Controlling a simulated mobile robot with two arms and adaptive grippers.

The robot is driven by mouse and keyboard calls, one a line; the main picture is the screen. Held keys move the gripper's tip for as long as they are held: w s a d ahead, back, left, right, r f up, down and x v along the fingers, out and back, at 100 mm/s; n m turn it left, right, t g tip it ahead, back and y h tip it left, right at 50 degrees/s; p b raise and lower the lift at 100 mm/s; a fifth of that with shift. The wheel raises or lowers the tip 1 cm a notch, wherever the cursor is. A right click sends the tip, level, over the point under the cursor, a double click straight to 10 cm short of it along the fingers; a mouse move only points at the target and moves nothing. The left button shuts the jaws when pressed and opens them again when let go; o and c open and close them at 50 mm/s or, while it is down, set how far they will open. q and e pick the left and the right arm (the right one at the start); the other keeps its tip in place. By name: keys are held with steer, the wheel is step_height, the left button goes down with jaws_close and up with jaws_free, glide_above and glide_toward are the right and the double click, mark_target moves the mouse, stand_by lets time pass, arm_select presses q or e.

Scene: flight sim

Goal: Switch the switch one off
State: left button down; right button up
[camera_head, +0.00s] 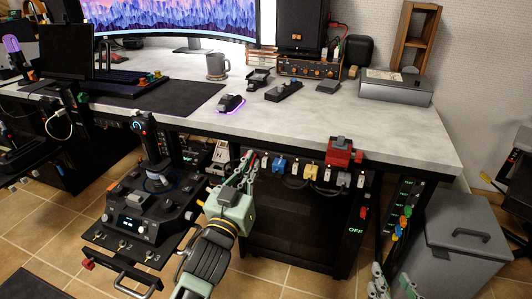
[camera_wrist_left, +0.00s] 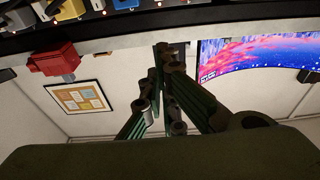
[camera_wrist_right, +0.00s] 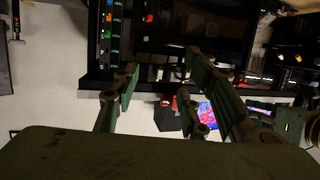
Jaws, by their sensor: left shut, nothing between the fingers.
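My left gripper (camera_head: 250,162) is shut and empty, with its fingertips at the left end of the switch row under the desk's front edge. In the left wrist view its fingers (camera_wrist_left: 162,55) meet below that edge. A red switch (camera_head: 364,213) is on the desk leg, above a lit green "OFF" (camera_head: 356,230). My right gripper (camera_wrist_right: 160,78) is open and empty, low at the picture's bottom right in the head view.
The joystick console (camera_head: 145,205) stands left of my left gripper, below the desk (camera_head: 400,125). A grey bin (camera_head: 455,245) stands on the right. A mouse (camera_head: 230,103) and a mug (camera_head: 217,66) are on the desktop. The floor below the row is partly clear.

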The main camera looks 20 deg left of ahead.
arm_select(q)
steer(key=shift+w, duration=0.1)
steer(key=r+b, duration=0.1)
steer(key=b, duration=0.1)
glide_above(265, 162)
steer(key=s, duration=0.2)
steer(key=shift+w+d+r, duration=0.1)
steer(key=shift+d, duration=0.2)
steer(key=f+b, duration=0.1)
steer(key=f, duration=0.2)
steer(key=shift+s+f+b, duration=0.15)
steer(key=shift+s+b, duration=0.25)
arm_select(e)
step_height(265, 162, up, 18)
steer(key=s+a+t+y, duration=0.1)
steer(key=s+t+y, duration=0.1)
steer(key=t, duration=0.8)
steer(key=shift+a+f+y, duration=0.25)
steer(key=shift+a+y, duration=0.15)
steer(key=shift+y, duration=0.4)
arm_select(q)
steer(key=shift+f, duration=0.1)
arm_select(e)
steer(key=shift+s, duration=0.1)
